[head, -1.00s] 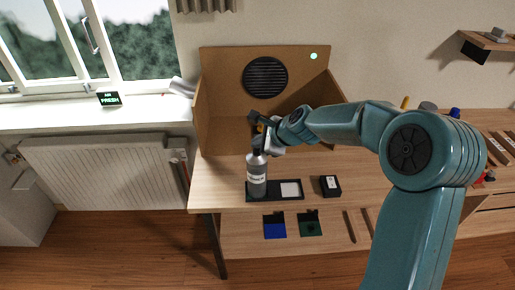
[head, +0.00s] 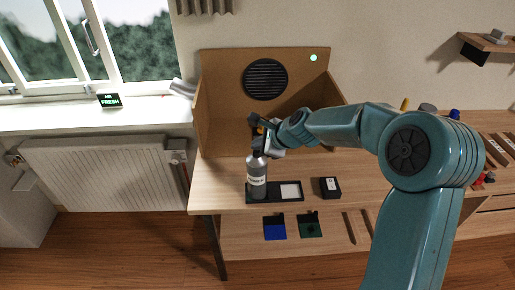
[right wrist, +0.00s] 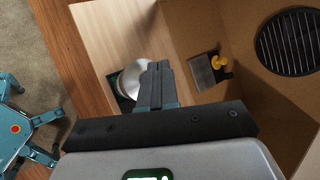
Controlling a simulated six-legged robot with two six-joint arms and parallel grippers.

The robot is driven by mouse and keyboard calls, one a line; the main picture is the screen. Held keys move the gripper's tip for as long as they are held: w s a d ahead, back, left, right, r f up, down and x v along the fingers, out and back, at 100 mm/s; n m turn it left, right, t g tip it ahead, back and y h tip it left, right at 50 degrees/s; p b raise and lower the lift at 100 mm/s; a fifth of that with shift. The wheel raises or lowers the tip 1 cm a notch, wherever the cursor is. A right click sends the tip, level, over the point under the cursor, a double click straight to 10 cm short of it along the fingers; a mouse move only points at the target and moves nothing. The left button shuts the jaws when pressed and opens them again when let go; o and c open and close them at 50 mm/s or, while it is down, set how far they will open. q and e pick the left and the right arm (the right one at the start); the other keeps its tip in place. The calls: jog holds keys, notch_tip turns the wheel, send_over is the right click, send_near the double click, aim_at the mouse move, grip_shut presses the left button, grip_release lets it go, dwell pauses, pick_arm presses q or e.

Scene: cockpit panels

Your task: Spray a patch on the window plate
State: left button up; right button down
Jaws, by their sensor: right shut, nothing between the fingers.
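A grey spray can (head: 257,178) with a white label stands upright at the left end of a black tray (head: 262,198) on the bench. My right gripper (head: 260,146) is shut and empty, right at the top of the can. In the right wrist view its closed fingers (right wrist: 157,84) overlap the can's round silver top (right wrist: 134,78); whether they touch it I cannot tell. A grey plate with a yellow knob (right wrist: 204,71) stands inside the booth. My left gripper is out of view.
An open brown booth (head: 222,95) with a round black vent (head: 265,79) stands behind the tray. A black box (head: 330,187) sits right of the tray. Blue (head: 274,228) and green (head: 310,225) pieces lie below on the shelf. A sign reading AIR FRESH (head: 110,101) stands on the sill.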

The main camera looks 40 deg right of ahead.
notch_tip(320, 180, up, 6)
jog(key=p, duration=0.6)
jog(key=shift+r, duration=0.1)
dwell(0.6)
dwell(1.7)
